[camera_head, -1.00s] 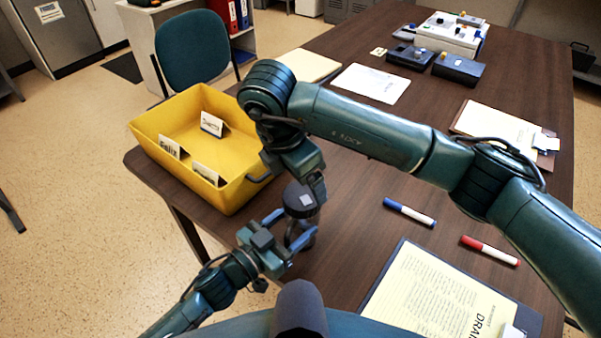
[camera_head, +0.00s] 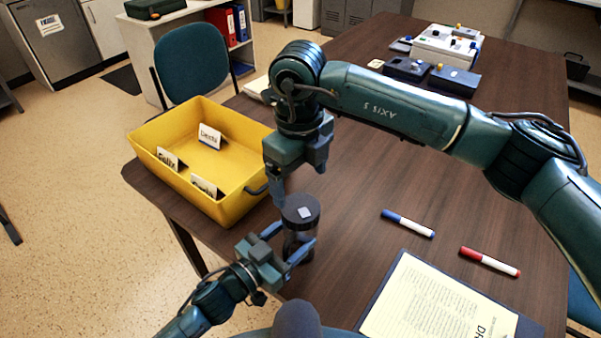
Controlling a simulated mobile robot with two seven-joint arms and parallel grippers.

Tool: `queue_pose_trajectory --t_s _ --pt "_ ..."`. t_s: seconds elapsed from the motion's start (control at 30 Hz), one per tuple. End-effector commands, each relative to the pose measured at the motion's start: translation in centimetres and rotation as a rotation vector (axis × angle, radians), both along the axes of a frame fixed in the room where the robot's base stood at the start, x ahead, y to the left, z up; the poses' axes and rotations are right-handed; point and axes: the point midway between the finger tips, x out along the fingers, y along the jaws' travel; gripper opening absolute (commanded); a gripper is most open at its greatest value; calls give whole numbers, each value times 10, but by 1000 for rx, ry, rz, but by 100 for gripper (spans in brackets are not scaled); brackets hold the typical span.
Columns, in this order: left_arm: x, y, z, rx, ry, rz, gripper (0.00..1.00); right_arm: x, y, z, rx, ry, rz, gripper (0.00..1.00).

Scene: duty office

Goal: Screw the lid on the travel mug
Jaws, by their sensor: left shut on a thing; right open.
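The travel mug (camera_head: 297,240) stands upright near the table's left front edge, a dark cylinder partly covered by gripper fingers. Its dark round lid (camera_head: 312,218) with a pale square on top sits on the mug's top and looks level; how tightly it is seated cannot be told. My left gripper (camera_head: 291,252) is shut on the mug's body from the front left, below the lid. My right gripper (camera_head: 281,194) is open and points down, above and slightly left of the lid. One finger shows clearly, and the lid is not between its fingers.
A yellow bin (camera_head: 237,205) with name cards stands just left of the mug. Blue (camera_head: 408,223) and red (camera_head: 489,262) markers and a clipboard (camera_head: 384,300) lie to the right. A white box (camera_head: 445,48) and dark cases are far back. The table's middle is clear.

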Motion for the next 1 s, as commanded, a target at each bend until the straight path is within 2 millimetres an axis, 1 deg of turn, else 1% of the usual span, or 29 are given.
queue_pose_trajectory --t_s 0.1,0.2,0.57,0.67,1.0 --pt "-1 0 0 0 1 -1 0 0 0 2 9 8 86 85" --pt "-1 0 0 0 1 -1 0 0 0 2 13 11 117 85" --pt "-1 0 0 0 1 -1 0 0 0 0 14 12 122 85" --pt "-1 0 0 -1 1 -1 0 0 0 -7 12 12 121 85" --pt "0 0 0 -1 1 -1 0 -1 0 -58 13 14 119 85"
